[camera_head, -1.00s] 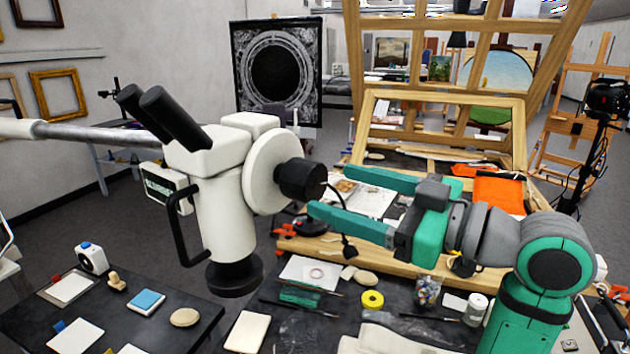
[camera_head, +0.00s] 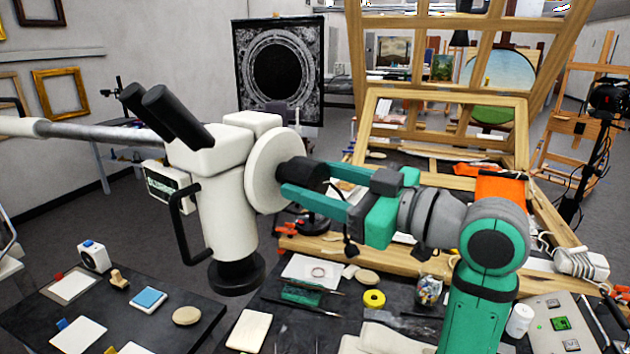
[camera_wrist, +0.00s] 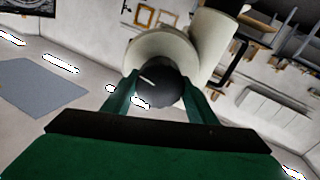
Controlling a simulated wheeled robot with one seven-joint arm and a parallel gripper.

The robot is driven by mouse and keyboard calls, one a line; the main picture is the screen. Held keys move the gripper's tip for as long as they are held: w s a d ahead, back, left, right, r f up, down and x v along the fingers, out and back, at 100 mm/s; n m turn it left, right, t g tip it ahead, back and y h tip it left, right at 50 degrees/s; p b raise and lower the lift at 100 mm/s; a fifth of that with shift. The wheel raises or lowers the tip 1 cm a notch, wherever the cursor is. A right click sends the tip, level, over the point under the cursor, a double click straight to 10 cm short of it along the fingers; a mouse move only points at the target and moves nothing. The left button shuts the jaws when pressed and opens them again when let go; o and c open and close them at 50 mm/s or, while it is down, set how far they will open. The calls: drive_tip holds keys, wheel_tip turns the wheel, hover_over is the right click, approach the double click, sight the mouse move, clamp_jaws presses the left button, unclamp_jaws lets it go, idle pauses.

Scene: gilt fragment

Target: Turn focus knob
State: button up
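The black focus knob (camera_head: 303,171) sticks out from the white round housing (camera_head: 264,170) on the right side of the white microscope (camera_head: 226,200). My gripper (camera_head: 305,178) is at the knob, with its teal fingers on either side of it. The near finger passes in front of the knob's lower part, and the far fingertip is hidden behind the knob. The wrist view shows the dark knob (camera_wrist: 160,88) with a pale line on its face, between the two fingers. The fingers look spread; contact with the knob is not clear.
A black worktable (camera_head: 290,335) below holds a yellow tape roll (camera_head: 374,298), papers and small tools. A wooden frame stand (camera_head: 440,255) is behind my arm. A black side handle (camera_head: 180,225) and eyepieces (camera_head: 165,110) stick out from the microscope.

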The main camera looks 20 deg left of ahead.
drive_tip(key=shift+m, duration=0.3)
drive_tip(key=shift+w+m, duration=0.1)
drive_tip(key=shift+m, duration=2.5)
drive_tip(key=o, duration=1.1)
drive_tip(key=shift+c, duration=0.2)
drive_tip(key=shift+d, duration=0.15)
drive_tip(key=v, duration=1)
drive_tip(key=shift+s+d, duration=0.2)
drive_tip(key=shift+d, duration=0.1)
